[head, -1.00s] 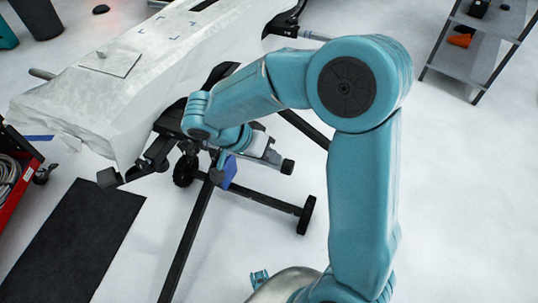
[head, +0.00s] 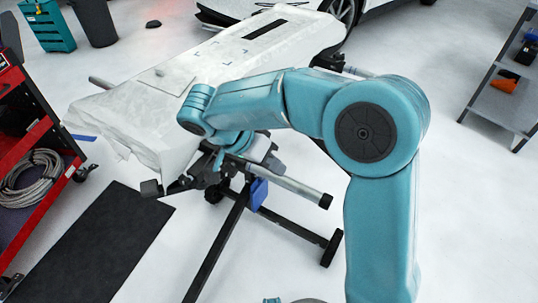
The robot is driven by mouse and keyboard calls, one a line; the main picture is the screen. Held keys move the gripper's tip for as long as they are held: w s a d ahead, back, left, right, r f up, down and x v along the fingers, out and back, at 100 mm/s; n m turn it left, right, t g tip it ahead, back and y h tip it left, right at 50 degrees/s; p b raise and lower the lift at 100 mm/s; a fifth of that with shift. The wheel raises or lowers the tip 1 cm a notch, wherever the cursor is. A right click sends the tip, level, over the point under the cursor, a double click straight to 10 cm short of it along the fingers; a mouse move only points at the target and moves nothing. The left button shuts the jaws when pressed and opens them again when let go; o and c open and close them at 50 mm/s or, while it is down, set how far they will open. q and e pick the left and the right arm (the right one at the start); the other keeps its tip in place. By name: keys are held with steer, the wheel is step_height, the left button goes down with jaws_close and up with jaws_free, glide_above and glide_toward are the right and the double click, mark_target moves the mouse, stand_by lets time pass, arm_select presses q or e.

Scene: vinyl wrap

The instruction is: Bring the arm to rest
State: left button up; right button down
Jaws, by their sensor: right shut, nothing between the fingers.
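My right arm (head: 385,220) is teal. It rises from the bottom right to a large round elbow joint, and its forearm reaches left across the picture to the wrist. My right gripper (head: 275,163) hangs below the forearm near the wrist, small and partly hidden by the arm. Its fingers look shut, with nothing seen between them. It appears in front of the stand (head: 215,248) beside the near end of the wrapped panel (head: 120,112). I cannot tell whether it touches either. My left gripper is out of view.
A blue piece (head: 258,193) shows by the stand. A red cart (head: 38,135) with coiled hose is at left, near a black mat (head: 85,250). A grey shelf (head: 500,95) stands at right and a white car (head: 377,5) behind.

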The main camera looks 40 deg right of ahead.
steer(key=s+a+f+n+g+y, duration=0.1)
steer(key=s+f+g+y, duration=0.1)
steer(key=s+f, duration=0.5)
steer(key=s+a+f+n+g+y, duration=0.1)
steer(key=s+f+g, duration=0.15)
steer(key=f, duration=0.95)
steer(key=s+a+f+n+t+y, duration=0.2)
steer(key=s+a+f+n+y, duration=0.15)
steer(key=a+f, duration=0.3)
steer(key=s+a+f+n+t+y, duration=0.2)
steer(key=s+a+f+n+y, duration=0.15)
steer(key=a+f, duration=0.35)
steer(key=w+n+t, duration=0.4)
steer(key=w+t, duration=0.1)
steer(key=w, duration=0.1)
arm_select(q)
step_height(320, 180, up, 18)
steer(key=p, duration=1.8)
arm_select(e)
step_height(320, 180, up, 17)
steer(key=shift+a+r, duration=0.15)
steer(key=shift+a, duration=0.25)
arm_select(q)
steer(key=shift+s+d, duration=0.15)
arm_select(e)
steer(key=shift+s+d, duration=0.1)
steer(key=shift+s, duration=0.1)
